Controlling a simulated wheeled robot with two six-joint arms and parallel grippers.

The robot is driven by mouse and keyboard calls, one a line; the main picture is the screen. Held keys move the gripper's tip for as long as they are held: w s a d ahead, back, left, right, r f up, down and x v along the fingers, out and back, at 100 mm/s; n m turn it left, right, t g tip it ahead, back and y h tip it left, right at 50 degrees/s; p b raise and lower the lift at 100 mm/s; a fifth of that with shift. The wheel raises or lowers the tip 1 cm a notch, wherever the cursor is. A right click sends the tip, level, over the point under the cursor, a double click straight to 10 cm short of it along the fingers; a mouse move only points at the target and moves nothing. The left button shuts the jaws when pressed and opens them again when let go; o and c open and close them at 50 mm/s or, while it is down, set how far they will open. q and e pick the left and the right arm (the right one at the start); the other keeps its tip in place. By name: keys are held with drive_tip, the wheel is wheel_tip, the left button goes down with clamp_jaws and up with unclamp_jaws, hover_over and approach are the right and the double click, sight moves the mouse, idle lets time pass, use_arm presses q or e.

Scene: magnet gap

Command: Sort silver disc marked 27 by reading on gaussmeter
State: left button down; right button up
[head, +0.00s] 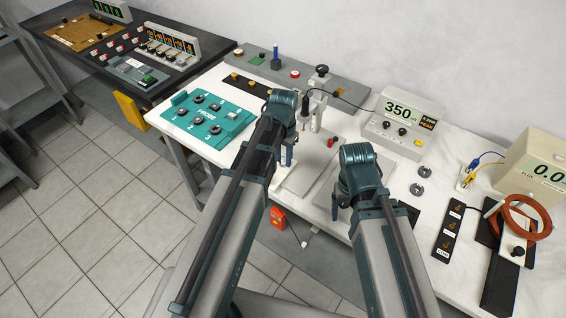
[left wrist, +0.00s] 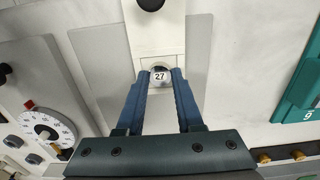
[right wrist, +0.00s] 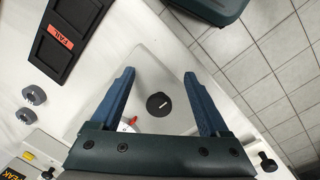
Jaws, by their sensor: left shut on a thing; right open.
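The silver disc marked 27 (left wrist: 159,77) shows in the left wrist view between my left fingertips, with the number facing the camera. My left gripper (left wrist: 159,80) is shut on it, at the end of a pale block on a grey plate; I cannot tell whether the disc touches the block. In the head view my left gripper (head: 287,155) is over the middle of the bench and hides the disc. The gaussmeter (head: 400,115) reads 350 beside a PEAK label. My right gripper (right wrist: 158,82) is open and empty above a grey plate with a dark round knob (right wrist: 159,104).
A teal numbered tray (head: 205,116) with several discs stands left of my left arm. A flux meter (head: 535,168) reading 0.0 and a copper-coloured coil (head: 520,215) stand at the right. Two small metal parts (head: 420,180) lie near the gaussmeter. A dark table (head: 125,60) with displays stands back left.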

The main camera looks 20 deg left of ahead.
use_arm(q)
drive_tip(key=shift+r+p, duration=2.55)
use_arm(e)
drive_tip(key=shift+r, duration=2.55)
use_arm(q)
drive_tip(key=shift+f, duration=0.1)
